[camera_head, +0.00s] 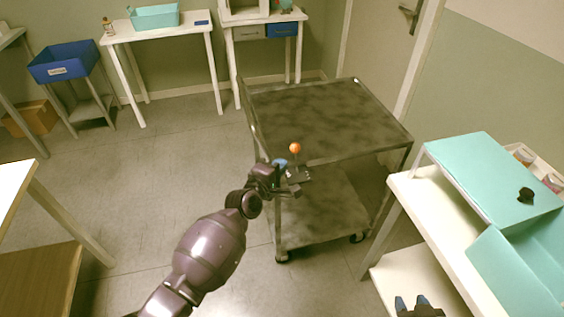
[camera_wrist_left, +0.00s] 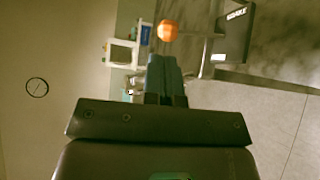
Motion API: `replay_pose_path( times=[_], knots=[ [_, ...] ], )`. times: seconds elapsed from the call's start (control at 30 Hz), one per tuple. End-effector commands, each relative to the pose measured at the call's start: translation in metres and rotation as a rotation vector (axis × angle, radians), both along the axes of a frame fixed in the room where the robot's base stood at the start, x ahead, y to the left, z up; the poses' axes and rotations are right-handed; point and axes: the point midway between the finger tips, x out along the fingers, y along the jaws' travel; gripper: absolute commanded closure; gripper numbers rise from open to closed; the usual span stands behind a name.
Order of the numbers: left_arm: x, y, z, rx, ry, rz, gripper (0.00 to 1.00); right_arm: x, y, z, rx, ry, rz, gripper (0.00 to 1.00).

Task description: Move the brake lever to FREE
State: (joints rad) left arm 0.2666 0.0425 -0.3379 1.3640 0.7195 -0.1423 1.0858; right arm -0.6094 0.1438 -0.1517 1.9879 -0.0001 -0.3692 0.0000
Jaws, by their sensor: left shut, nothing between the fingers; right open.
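The brake lever's orange knob (camera_head: 295,148) stands at the near left corner of the grey cart (camera_head: 330,115). My left gripper (camera_head: 281,164) is shut and empty right beside the lever, just below the knob in the head view. In the left wrist view the shut blue fingertips (camera_wrist_left: 163,65) point toward the orange knob (camera_wrist_left: 168,30), which appears just beyond them. A dark label plate (camera_wrist_left: 236,30) with white lettering is to the right of the knob. Whether the fingers touch the lever cannot be told. My right gripper (camera_head: 412,304) is open at the bottom edge of the head view.
A blue bin (camera_head: 63,62) and white tables line the back left. The cart's top is bare, and the floor left of the cart is clear.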

Motion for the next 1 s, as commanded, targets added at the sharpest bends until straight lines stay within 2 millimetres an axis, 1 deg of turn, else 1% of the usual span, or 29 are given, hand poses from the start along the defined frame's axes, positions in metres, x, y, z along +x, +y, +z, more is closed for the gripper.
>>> replay_pose_path(
  times=[0.03,0.13,0.3,0.5,0.67,1.0],
  knots=[
    [-0.008,0.005,0.004,-0.002,0.0,0.001,1.0,-0.002,0.0,0.002,0.001,0.004,-0.002,0.57],
    [-0.022,0.013,0.009,-0.002,0.0,0.001,1.0,-0.002,0.0,0.005,0.001,0.003,-0.003,0.57],
    [-0.045,0.027,0.016,0.0,0.0,0.002,1.0,0.004,0.0,0.012,0.0,-0.01,-0.001,0.57],
    [-0.063,0.037,0.023,0.001,0.0,0.001,1.0,0.009,0.001,0.017,0.0,-0.022,0.002,0.57],
    [-0.069,0.04,0.024,0.0,0.001,0.0,1.0,0.011,0.001,0.019,0.0,-0.027,0.003,0.57],
    [-0.069,0.04,0.025,0.001,0.0,0.0,1.0,0.008,0.001,0.017,0.001,-0.02,0.002,0.57]
  ],
)
